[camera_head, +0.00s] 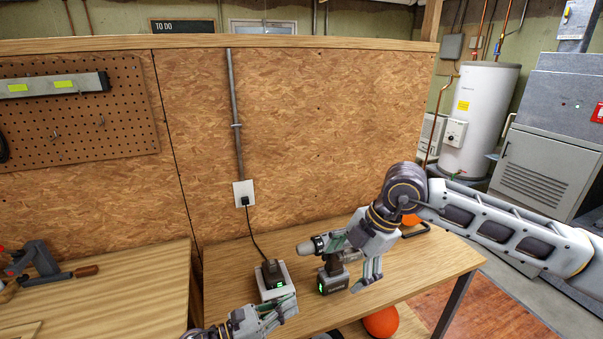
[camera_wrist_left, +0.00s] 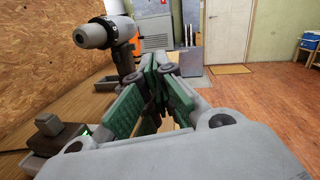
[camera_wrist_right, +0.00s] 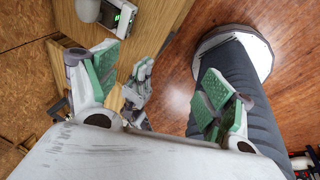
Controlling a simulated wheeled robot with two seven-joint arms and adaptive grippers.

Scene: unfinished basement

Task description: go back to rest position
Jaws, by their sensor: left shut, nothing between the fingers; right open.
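My left gripper (camera_head: 283,310) is low in the head view, in front of the charger. Its green-padded fingers are closed together and hold nothing in the left wrist view (camera_wrist_left: 155,90). My right gripper (camera_head: 354,265) is over the right part of the workbench, its fingers apart and empty; they also show spread in the right wrist view (camera_wrist_right: 160,85). In the head view it partly overlaps a cordless drill (camera_head: 333,281) standing upright on its battery; contact cannot be told. The drill also shows in the left wrist view (camera_wrist_left: 118,35).
A charger (camera_head: 281,291) with a green light sits on the workbench (camera_head: 430,255), its cord running to a wall outlet (camera_head: 244,193). An orange object (camera_head: 381,322) is below the bench top. A second bench (camera_head: 130,290) with a tool stands left. Wooden floor is open at right.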

